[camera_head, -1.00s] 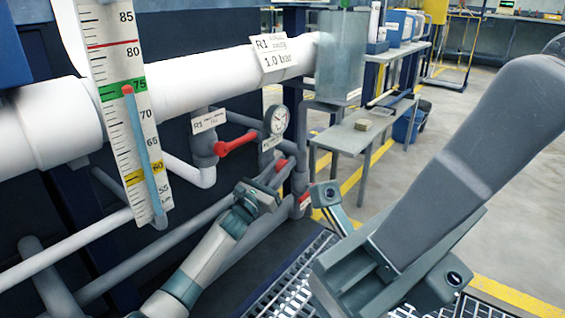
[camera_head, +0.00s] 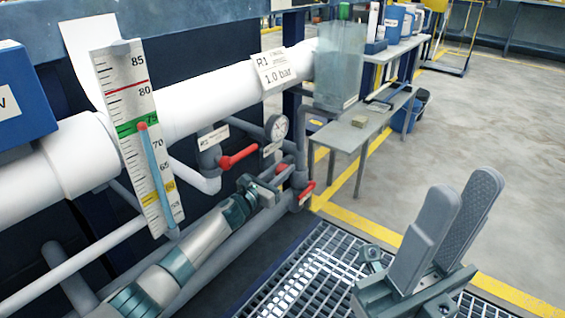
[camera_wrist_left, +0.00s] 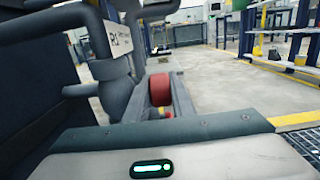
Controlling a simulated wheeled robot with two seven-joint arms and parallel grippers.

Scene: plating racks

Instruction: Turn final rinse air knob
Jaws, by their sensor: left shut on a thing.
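My left gripper (camera_head: 272,187) reaches in from the lower left among the pipes. It is shut on a small red knob, whose red edge (camera_head: 281,168) shows just behind the fingers. In the left wrist view the round red knob (camera_wrist_left: 160,88) sits at the fingers, beside a grey pipe. The knob's label is not readable. A pressure gauge (camera_head: 277,127) with a white dial hangs just above; its reading is too small to tell. My right gripper (camera_head: 462,200) is at the lower right, with its two grey fingers apart and empty, away from the pipes.
A red lever (camera_head: 238,157) is close above my left gripper, and another red handle (camera_head: 306,193) is just right of it. A white pipe (camera_head: 215,95) carries a 1.0 bar tag (camera_head: 275,68). A thermometer board (camera_head: 140,140) stands left. Floor grating (camera_head: 310,270) lies below.

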